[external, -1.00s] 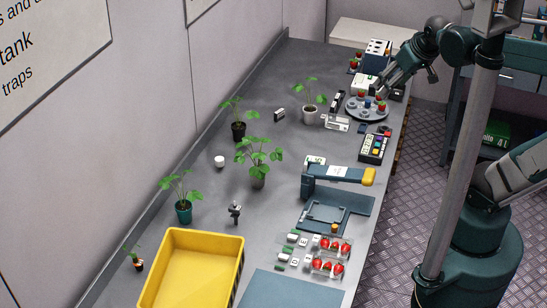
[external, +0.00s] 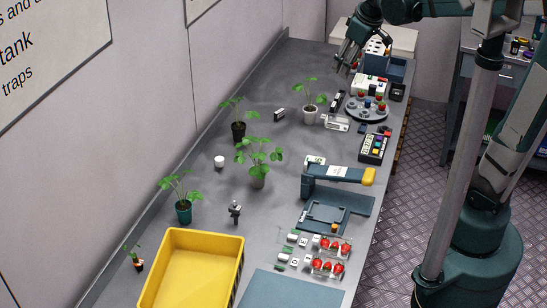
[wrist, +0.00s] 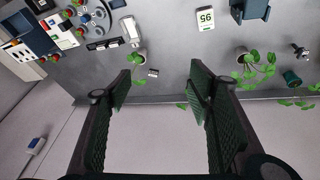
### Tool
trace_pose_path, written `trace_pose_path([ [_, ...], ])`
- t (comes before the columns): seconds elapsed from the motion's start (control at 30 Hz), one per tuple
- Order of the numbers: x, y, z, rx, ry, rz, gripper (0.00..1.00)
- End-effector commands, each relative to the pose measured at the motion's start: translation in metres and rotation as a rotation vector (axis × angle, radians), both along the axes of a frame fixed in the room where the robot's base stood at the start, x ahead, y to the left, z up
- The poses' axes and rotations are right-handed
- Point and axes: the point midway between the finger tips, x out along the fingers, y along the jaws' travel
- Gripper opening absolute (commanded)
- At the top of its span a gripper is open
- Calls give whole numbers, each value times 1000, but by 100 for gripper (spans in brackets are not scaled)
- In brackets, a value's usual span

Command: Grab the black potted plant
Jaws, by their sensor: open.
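The black potted plant (external: 238,131) stands upright near the wall side of the bench, in the external view, with green leaves above its dark pot. In the wrist view its pot does not show clearly; a finger seems to cover that area. My gripper (external: 347,61) is high over the far end of the bench, well beyond and to the right of the plant. In the wrist view my gripper (wrist: 158,88) has its two fingers wide apart with nothing between them.
Other plants stand nearby in a white pot (external: 309,117), a grey pot (external: 258,182) and a green pot (external: 183,212). A yellow bin (external: 193,270) is at the near end. A round tray (external: 366,109) and a blue press (external: 335,190) line the right side.

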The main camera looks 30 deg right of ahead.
Motion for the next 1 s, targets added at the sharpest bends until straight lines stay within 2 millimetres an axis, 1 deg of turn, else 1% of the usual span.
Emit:
trace_pose_path([
  [0.03, 10, 5, -1, -6, 7, 18, 52],
  [0.1, 21, 12, -3, -15, 17, 44, 52],
  [0.47, 76, 49, -22, -59, 72, 180, 52],
  [0.77, 121, 83, -46, -93, 117, 293, 52],
  [1.0, 153, 111, -71, -119, 152, 386, 52],
])
